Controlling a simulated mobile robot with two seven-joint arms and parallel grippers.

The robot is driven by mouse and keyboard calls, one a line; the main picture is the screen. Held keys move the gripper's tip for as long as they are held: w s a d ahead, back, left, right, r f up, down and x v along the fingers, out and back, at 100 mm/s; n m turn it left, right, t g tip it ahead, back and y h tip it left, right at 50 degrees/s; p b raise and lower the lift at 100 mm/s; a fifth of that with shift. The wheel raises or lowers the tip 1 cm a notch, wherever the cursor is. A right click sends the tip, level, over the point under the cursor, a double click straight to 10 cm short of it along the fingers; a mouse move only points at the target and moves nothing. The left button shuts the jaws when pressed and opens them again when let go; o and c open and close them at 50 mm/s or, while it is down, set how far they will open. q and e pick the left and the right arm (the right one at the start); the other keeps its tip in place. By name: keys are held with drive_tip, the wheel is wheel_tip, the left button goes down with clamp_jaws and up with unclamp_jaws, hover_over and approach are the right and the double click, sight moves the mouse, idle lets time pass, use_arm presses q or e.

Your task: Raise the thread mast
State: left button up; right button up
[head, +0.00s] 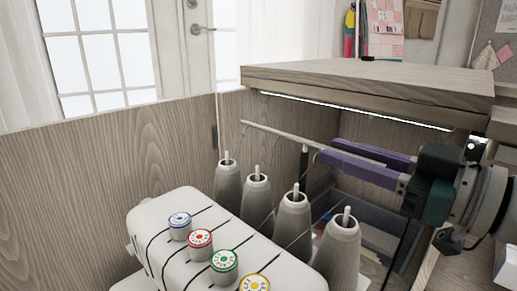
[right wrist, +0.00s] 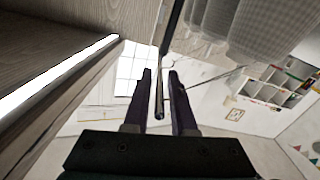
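The thread mast shows in the head view as a dark upright post (head: 304,162) behind the thread cones, with a thin pale crossbar (head: 272,133) slanting across its top. My right gripper (head: 324,151) comes in from the right at the crossbar's right part, its purple fingers on either side of the bar. In the right wrist view, the gripper (right wrist: 160,73) is open, and the bar's rounded end (right wrist: 159,112) lies between the fingers with gaps showing. The mast's lower part is hidden behind the cones. My left gripper is not in view.
A wooden cabinet top (head: 370,80) with a light strip overhangs behind my right gripper. A wooden panel (head: 90,165) stands at left.

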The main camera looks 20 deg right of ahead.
clamp_jaws()
idle(1.1)
